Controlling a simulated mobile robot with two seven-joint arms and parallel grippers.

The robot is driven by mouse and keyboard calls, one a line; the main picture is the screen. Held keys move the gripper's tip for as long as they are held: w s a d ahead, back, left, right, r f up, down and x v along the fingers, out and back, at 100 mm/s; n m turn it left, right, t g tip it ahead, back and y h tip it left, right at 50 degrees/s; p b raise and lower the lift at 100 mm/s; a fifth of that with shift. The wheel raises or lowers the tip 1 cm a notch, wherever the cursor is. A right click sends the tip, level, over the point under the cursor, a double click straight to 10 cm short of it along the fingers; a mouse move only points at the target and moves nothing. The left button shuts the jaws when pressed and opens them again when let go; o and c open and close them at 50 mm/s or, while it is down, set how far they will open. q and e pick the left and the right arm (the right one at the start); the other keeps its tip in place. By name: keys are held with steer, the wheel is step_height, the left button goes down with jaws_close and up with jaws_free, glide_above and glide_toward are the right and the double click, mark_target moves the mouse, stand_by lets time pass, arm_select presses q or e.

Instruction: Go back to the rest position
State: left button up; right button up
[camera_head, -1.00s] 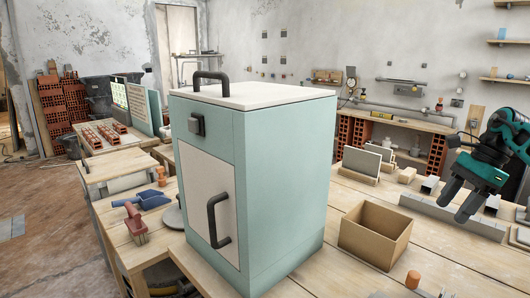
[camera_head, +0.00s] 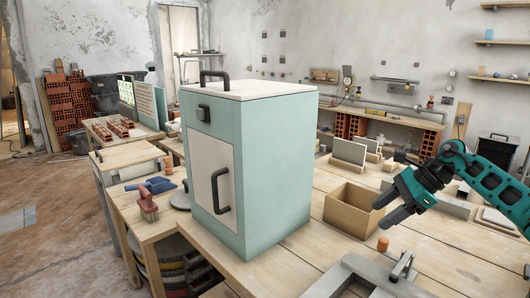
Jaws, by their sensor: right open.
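My right gripper (camera_head: 386,213) comes in from the right on its teal arm. Its two dark fingers are apart with nothing between them, pointing left and down just right of the open cardboard box (camera_head: 350,217). My left gripper is not in view. A tall pale green cabinet (camera_head: 277,170) with a white lid, a black top handle and a cream front door (camera_head: 212,178) stands on the wooden table (camera_head: 447,241) left of the box. The door is shut.
An orange cylinder (camera_head: 382,244) stands below the gripper. A grey metal piece with a clamp (camera_head: 401,266) lies at the front edge. A brush (camera_head: 147,205) and a blue scoop (camera_head: 158,186) lie left of the cabinet. The floor (camera_head: 50,195) at left is open.

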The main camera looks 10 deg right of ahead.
steer(key=a+m+t+y, duration=0.5)
steer(key=a+m+t, duration=0.7)
steer(key=a+m, duration=0.8)
steer(key=s+d+f+m+g+h, duration=0.1)
steer(key=s+d+f+m+h, duration=0.1)
steer(key=s+f+m+h, duration=0.7)
steer(key=s+d+f+m+g+h, duration=0.2)
steer(key=s+f+m+h, duration=0.3)
steer(key=m, duration=0.8)
steer(key=s+f+m+g+y, duration=0.35)
steer(key=s+m+g, duration=0.5)
steer(key=s, duration=1.35)
arm_select(q)
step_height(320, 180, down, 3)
steer(key=b, duration=0.3)
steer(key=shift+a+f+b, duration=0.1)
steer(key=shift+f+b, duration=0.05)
steer(key=shift+b, duration=0.15)
arm_select(e)
steer(key=w+a+f+t, duration=0.1)
steer(key=w+f+t, duration=0.2)
steer(key=f, duration=0.3)
steer(key=w+a+f+n+t, duration=0.1)
steer(key=w+a+f+t, duration=0.1)
steer(key=w+f+t, duration=0.2)
step_height(320, 180, down, 3)
steer(key=shift+w+a+r+y, duration=0.1)
steer(key=shift+w+a+y, duration=0.1)
steer(key=shift+w+y, duration=0.15)
